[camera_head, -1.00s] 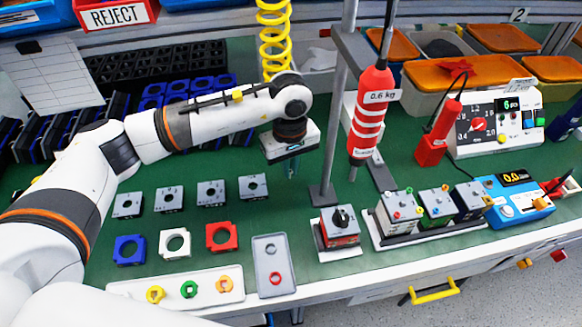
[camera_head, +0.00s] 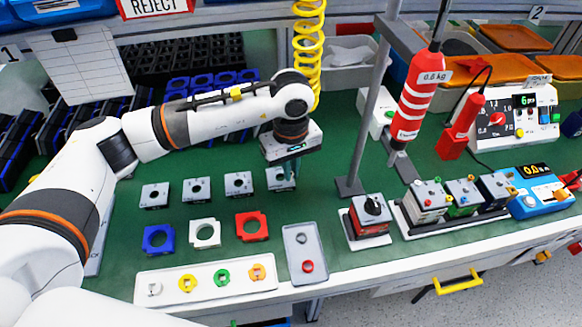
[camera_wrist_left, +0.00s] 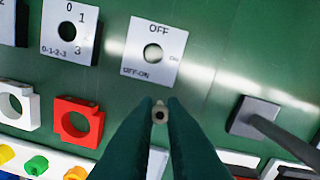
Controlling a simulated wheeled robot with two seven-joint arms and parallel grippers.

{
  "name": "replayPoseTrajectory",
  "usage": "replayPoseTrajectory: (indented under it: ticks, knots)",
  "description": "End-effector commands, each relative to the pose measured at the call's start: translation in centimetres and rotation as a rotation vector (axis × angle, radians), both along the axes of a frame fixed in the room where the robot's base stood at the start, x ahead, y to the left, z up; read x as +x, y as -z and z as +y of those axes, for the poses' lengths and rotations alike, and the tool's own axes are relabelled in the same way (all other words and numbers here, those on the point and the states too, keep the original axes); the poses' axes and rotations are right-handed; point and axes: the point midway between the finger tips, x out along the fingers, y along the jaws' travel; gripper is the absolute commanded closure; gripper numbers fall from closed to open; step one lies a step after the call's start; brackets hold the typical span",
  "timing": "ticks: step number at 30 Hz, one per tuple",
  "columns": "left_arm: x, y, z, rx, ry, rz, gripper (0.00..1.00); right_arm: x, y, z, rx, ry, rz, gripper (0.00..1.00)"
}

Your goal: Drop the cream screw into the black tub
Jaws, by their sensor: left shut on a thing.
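My left gripper (camera_head: 290,172) hangs over the green bench beside the rightmost grey switch plate (camera_head: 281,179). In the left wrist view its dark green fingers (camera_wrist_left: 159,116) are shut on a small cream screw (camera_wrist_left: 159,113), seen end-on with a dark centre. The screw is too small to make out in the head view. The grey plate marked OFF and OFF-ON (camera_wrist_left: 152,52) lies just ahead of the fingertips. I cannot make out a black tub for certain in either view. My right gripper is not in view.
Red (camera_head: 252,226), white (camera_head: 204,233) and blue (camera_head: 158,239) frames lie in front of the plates. Nearer are a white tray (camera_head: 205,288) of coloured knobs and a grey tray (camera_head: 305,265). A metal post (camera_head: 369,130) and hanging red screwdriver (camera_head: 418,95) stand right.

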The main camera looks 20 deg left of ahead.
Motion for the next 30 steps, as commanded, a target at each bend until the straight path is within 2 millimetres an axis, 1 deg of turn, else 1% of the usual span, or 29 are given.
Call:
replayPoseTrajectory:
  ticks: [15, 30]
  knots:
    - [0.0, -2.6, 0.0, 0.000, -0.001, -0.001, 1.00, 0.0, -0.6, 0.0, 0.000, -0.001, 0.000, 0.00]
    - [0.0, -2.7, 0.0, 0.000, 0.000, 0.000, 1.00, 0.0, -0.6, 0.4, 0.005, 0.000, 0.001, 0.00]
